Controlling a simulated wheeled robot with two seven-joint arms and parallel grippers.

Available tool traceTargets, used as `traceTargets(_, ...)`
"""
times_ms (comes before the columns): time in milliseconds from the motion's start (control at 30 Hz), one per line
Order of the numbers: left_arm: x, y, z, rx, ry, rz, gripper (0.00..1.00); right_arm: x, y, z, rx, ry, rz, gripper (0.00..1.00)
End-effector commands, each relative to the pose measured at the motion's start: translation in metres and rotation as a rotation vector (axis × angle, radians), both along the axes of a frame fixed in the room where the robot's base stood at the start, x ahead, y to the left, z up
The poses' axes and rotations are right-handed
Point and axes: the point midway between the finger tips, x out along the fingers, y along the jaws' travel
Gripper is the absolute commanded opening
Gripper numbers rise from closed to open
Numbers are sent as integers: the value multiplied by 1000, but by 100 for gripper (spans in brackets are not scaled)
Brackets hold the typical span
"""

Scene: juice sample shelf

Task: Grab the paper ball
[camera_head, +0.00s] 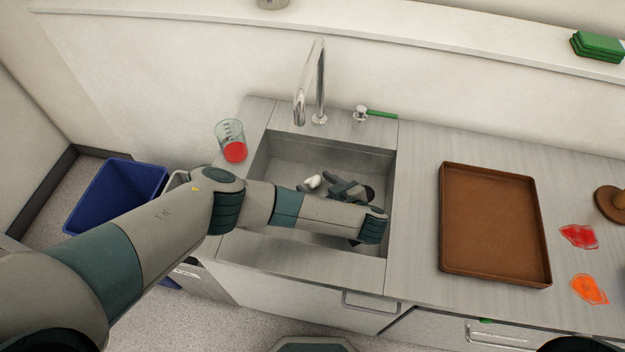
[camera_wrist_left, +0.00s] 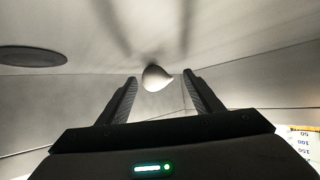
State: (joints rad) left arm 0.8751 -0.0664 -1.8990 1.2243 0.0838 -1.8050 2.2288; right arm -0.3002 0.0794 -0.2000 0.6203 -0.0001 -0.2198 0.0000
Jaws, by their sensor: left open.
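The paper ball (camera_head: 314,181) is a small white lump inside the sink (camera_head: 290,150), near its middle. It also shows in the left wrist view (camera_wrist_left: 156,78), just beyond and between the fingertips. My left gripper (camera_head: 320,187) is down in the sink beside the ball, with my arm reaching over the front rim. In the left wrist view its two dark fingers (camera_wrist_left: 160,82) are spread apart, with nothing held. Whether a finger touches the ball I cannot tell. The forearm hides part of the sink. My right gripper is not in view.
A tall faucet (camera_head: 320,85) stands behind the sink. A beaker with red contents (camera_head: 232,145) is on the sink's left edge. A brown tray (camera_head: 492,170) lies on the right counter, near red (camera_head: 579,236) and orange (camera_head: 589,289) pieces. A blue bin (camera_head: 115,195) stands at left.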

Motion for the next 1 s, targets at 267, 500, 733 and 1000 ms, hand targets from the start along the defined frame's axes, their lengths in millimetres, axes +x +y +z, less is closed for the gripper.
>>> traceTargets(267,5,3,-3,-2,-1,0,60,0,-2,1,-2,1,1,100)
traceTargets(500,5,3,-3,-2,-1,0,60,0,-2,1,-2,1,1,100)
traceTargets(733,5,3,-3,-1,-1,0,21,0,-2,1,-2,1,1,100)
traceTargets(1000,5,3,-3,-1,-1,0,16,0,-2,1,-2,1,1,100)
